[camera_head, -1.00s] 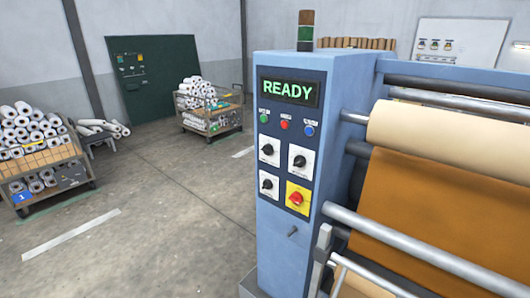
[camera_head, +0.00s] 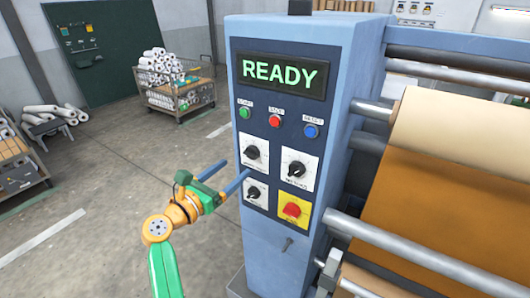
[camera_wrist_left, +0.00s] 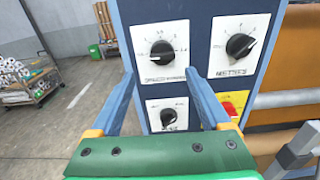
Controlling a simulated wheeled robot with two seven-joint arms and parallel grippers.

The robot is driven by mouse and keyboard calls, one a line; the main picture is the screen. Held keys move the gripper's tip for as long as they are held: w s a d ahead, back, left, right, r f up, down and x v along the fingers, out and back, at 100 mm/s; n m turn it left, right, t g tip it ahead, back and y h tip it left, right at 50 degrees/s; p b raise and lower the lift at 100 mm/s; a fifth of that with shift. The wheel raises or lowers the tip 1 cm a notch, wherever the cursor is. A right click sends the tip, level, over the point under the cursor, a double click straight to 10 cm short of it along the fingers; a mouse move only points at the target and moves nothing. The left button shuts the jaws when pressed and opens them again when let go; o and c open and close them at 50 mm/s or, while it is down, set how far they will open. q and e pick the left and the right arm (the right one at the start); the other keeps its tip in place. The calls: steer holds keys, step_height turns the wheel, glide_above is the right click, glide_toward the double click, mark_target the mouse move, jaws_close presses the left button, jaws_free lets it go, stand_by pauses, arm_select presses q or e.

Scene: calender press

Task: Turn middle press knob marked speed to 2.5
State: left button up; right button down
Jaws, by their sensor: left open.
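The press control panel (camera_head: 275,130) has three black knobs on white plates. The upper-left knob (camera_head: 252,153) has a dial scale; in the wrist view this knob (camera_wrist_left: 162,53) has a small label that appears to read speed. Its pointer seems to face left, but the exact value is too small to tell. My left gripper (camera_head: 238,168) is open and empty, just left of the panel in the head view. In the wrist view its two blue fingers (camera_wrist_left: 159,76) are spread below and to either side of the upper-left knob, with nothing between them. My right gripper is not in view.
Another knob (camera_head: 297,169) sits to the right, a smaller-plated knob (camera_head: 254,191) below, and a red switch on yellow (camera_head: 292,208) at lower right. Green, red and blue buttons sit above under the READY display (camera_head: 280,74).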

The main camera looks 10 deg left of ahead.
mark_target(248, 156)
arm_select(q)
steer(key=x, duration=0.3)
steer(key=r+x, duration=0.1)
steer(key=x, duration=0.1)
steer(key=shift+d, duration=0.4)
steer(key=shift+w+f, duration=0.1)
steer(key=shift+w, duration=0.45)
steer(key=shift+s, duration=0.15)
steer(key=shift+c, duration=1.3)
jaws_close()
